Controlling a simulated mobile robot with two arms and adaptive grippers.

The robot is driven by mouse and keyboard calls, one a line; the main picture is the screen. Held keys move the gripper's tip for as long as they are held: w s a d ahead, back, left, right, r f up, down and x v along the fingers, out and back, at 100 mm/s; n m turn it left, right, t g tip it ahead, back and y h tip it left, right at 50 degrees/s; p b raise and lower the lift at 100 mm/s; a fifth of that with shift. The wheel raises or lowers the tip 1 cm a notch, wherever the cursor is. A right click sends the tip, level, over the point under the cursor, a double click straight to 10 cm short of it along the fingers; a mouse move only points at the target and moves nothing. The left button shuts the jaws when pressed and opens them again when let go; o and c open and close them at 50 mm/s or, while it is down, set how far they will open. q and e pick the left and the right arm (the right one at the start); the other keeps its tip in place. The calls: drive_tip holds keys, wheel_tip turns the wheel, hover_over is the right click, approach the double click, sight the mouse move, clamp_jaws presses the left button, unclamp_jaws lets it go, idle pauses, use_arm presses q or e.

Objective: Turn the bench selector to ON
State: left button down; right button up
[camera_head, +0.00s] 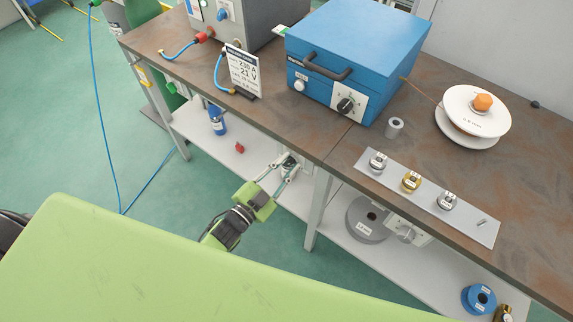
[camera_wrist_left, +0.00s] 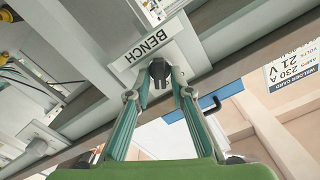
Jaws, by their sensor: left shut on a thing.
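The bench selector is a dark knob (camera_wrist_left: 158,70) on a light plate with a "BENCH" label (camera_wrist_left: 148,46), seen in the left wrist view. In the head view the selector's light box (camera_head: 291,158) sits just under the bench's front edge, partly hidden by my gripper. My left gripper (camera_head: 285,168) reaches up to it from the front. In the left wrist view the fingertips (camera_wrist_left: 160,90) are shut on the knob, one on each side. Which mark the knob points to cannot be read. My right gripper is not in view.
The brown workbench (camera_head: 535,225) carries a blue machine (camera_head: 375,45), a white spool (camera_head: 460,108) and a grey plate with small parts (camera_head: 425,197). A sign (camera_head: 240,72) stands near the front edge. The lower shelf (camera_head: 190,120) holds a blue bottle (camera_head: 217,120). A bench leg (camera_head: 318,208) stands right of my gripper.

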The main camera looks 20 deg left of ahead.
use_arm(q)
drive_tip(key=c, duration=2.1)
unclamp_jaws()
drive_tip(key=v, duration=1.2)
drive_tip(key=s+a+f+n+g+y, duration=0.2)
drive_tip(key=s+f+g, duration=0.15)
drive_tip(key=f, duration=0.85)
drive_tip(key=s+a+f+n+g+y, duration=0.2)
drive_tip(key=s+f+g, duration=0.15)
drive_tip(key=f, duration=0.85)
drive_tip(key=s+f+n+g, duration=0.1)
drive_tip(key=s+f+g, duration=0.1)
drive_tip(key=s+f, duration=0.3)
drive_tip(key=s+f+n+g+y, duration=0.1)
drive_tip(key=s+f+g, duration=0.2)
drive_tip(key=s, duration=0.7)
drive_tip(key=s+a+f+n+g+y, duration=0.1)
drive_tip(key=s+f+g, duration=0.2)
drive_tip(key=s+f, duration=0.5)
drive_tip(key=shift+f, duration=0.1)
